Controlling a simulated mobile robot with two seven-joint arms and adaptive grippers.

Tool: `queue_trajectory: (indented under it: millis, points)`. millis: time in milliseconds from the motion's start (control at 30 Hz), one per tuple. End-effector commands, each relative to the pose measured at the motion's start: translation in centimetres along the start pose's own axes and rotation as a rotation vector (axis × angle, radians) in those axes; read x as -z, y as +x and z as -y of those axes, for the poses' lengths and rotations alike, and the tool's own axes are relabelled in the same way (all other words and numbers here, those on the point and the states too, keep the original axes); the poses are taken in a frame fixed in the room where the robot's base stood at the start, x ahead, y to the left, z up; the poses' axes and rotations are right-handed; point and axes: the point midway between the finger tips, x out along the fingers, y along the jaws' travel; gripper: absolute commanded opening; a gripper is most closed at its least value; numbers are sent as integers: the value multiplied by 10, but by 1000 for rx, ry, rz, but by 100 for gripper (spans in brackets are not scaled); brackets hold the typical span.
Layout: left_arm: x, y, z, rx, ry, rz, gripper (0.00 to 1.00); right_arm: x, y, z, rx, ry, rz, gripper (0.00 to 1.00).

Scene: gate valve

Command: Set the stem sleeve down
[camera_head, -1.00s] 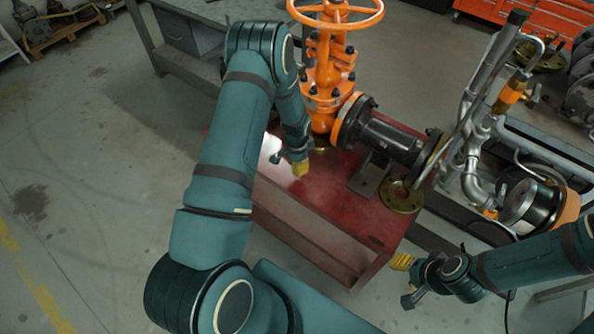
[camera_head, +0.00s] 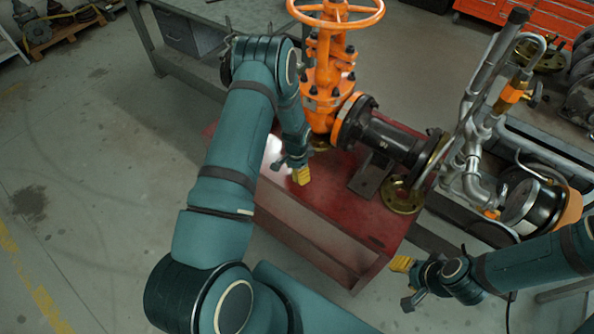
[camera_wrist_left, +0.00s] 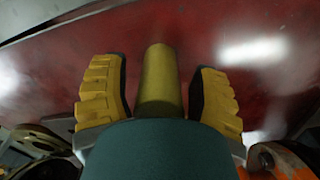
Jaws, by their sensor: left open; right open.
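The stem sleeve (camera_wrist_left: 158,82) is a plain brass-coloured cylinder, seen in the left wrist view between the two yellow-padded fingers of my left gripper (camera_wrist_left: 158,72). The gripper is open, with a gap on each side of the sleeve. Its lower part is hidden behind my wrist, and I cannot tell whether it touches the red surface (camera_wrist_left: 225,25). In the head view my left gripper (camera_head: 302,176) is low over the red stand (camera_head: 345,215), and the sleeve cannot be made out there. My right gripper (camera_head: 401,264) is off the stand's near right corner, open and empty.
The orange gate valve (camera_head: 325,85) with its handwheel (camera_head: 336,12) stands behind my left gripper. A black flanged pipe (camera_head: 390,138) runs right from it. A brass flange (camera_head: 402,196) lies on the stand's right side. A cart with grey pipes (camera_head: 478,150) is at the right.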

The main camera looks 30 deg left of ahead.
Motion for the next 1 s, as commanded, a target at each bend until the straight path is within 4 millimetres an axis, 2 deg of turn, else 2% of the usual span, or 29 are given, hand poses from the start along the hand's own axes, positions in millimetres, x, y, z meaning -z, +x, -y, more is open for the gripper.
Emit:
queue_trajectory:
  millis: [133, 233, 500, 700, 900, 967, 1000]
  points:
    - [0, -4, 0, 0, 0, 0, 60, 2, -4, 2, 0, 1, -3, 47]
    - [1, -18, 1, 2, -1, -2, 60, 2, -5, 2, 0, 1, -5, 47]
    - [1, -74, 1, 2, 0, -3, 60, 5, -10, 4, -1, 3, -10, 47]
    - [0, -107, 0, 1, 1, -2, 60, 6, -13, 5, -1, 4, -13, 47]
    - [0, -120, -3, -4, -5, -4, 60, 7, -14, 5, -2, 4, -15, 47]
    - [1, -117, -15, -18, -21, -16, 60, 7, -14, 5, -2, 4, -15, 47]
    - [1, -113, -29, -33, -44, -32, 60, 7, -14, 5, -2, 4, -15, 47]
